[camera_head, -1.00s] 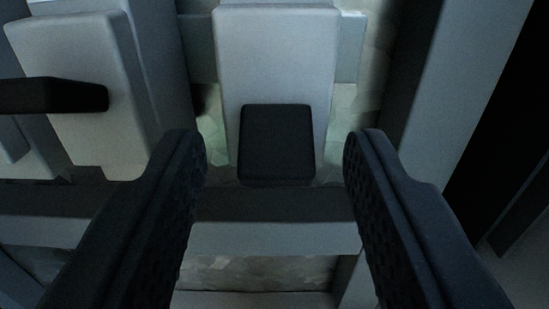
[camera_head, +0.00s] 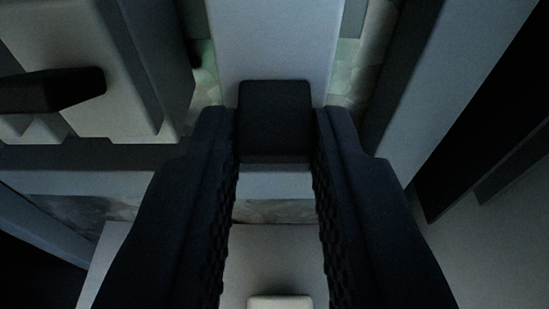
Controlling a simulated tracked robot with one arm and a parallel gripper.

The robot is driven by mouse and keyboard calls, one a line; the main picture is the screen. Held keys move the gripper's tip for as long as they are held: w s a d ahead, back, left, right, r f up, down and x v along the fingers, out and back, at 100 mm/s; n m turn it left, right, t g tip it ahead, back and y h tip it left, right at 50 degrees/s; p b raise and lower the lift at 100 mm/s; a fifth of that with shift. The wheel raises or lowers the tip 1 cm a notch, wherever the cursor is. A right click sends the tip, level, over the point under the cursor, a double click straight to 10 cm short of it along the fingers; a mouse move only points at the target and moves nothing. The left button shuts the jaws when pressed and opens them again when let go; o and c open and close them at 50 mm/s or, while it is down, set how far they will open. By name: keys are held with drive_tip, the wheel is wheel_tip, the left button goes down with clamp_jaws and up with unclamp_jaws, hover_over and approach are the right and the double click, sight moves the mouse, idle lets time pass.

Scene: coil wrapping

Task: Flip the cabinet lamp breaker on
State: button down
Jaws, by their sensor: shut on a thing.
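A light grey breaker (camera_head: 270,40) stands at the top middle of the camera_head view. Its black lever (camera_head: 275,120) sticks out toward me. My gripper (camera_head: 277,125) is shut on this lever, one dark finger on each side of it. The fingers hide the lever's side faces. I cannot tell from this view whether the breaker is on or off, and no label shows.
A second grey breaker (camera_head: 75,50) with a black lever (camera_head: 50,90) stands close on the left. A grey vertical panel edge (camera_head: 440,90) rises on the right. A pale block (camera_head: 279,301) shows below, between the fingers.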

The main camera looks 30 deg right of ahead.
drive_tip(key=shift+w+r+g+y+p, duration=0.1)
drive_tip(key=shift+r+g+y+p, duration=0.45)
drive_tip(key=shift+g+p, duration=0.4)
drive_tip(key=shift+r+g+y+p, duration=0.3)
drive_tip(key=shift+g+y+p, duration=0.4)
drive_tip(key=shift+p, duration=0.3)
drive_tip(key=c, duration=1.3)
unclamp_jaws()
drive_tip(key=shift+g, duration=0.25)
drive_tip(key=shift+s+a+r+p, duration=0.25)
drive_tip(key=shift+s+r+p, duration=0.1)
drive_tip(key=shift+s+p, duration=0.1)
drive_tip(key=s+a, duration=0.2)
drive_tip(key=s, duration=0.1)
drive_tip(key=s+a+p, duration=0.1)
drive_tip(key=s+a, duration=0.1)
drive_tip(key=s, duration=0.1)
drive_tip(key=s+a, duration=0.2)
drive_tip(key=s, duration=0.2)
drive_tip(key=shift+a+f+p, duration=0.1)
drive_tip(key=shift+p, duration=0.3)
